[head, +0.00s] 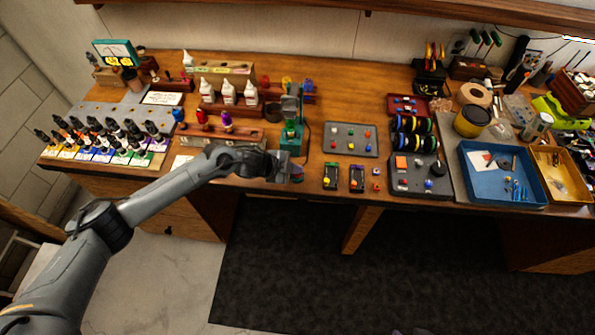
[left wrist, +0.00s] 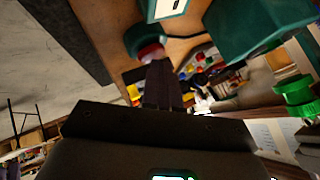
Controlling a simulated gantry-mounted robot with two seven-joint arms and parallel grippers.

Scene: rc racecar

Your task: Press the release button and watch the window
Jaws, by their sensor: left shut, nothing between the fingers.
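A green device (head: 291,138) stands near the front edge of the table. Its green body (left wrist: 258,25) shows large at the upper right of the left wrist view. A red button (left wrist: 150,52) in a dark green round collar (left wrist: 143,35) sits close by. A pale panel in a teal frame (left wrist: 168,8) is cut off at the top of that view; I cannot tell if it is the window. My left gripper (head: 290,172) is in front of the device. Its shut, empty fingers (left wrist: 157,70) overlap the button's lower edge in view; contact is unclear. My right gripper is out of view.
Rows of small dropper bottles (head: 105,135) stand at the left, with white bottles (head: 228,94) behind. Two small dark boxes (head: 343,177) and a grey tray with coloured buttons (head: 350,140) lie to the right. A blue tray (head: 500,172) is farther right.

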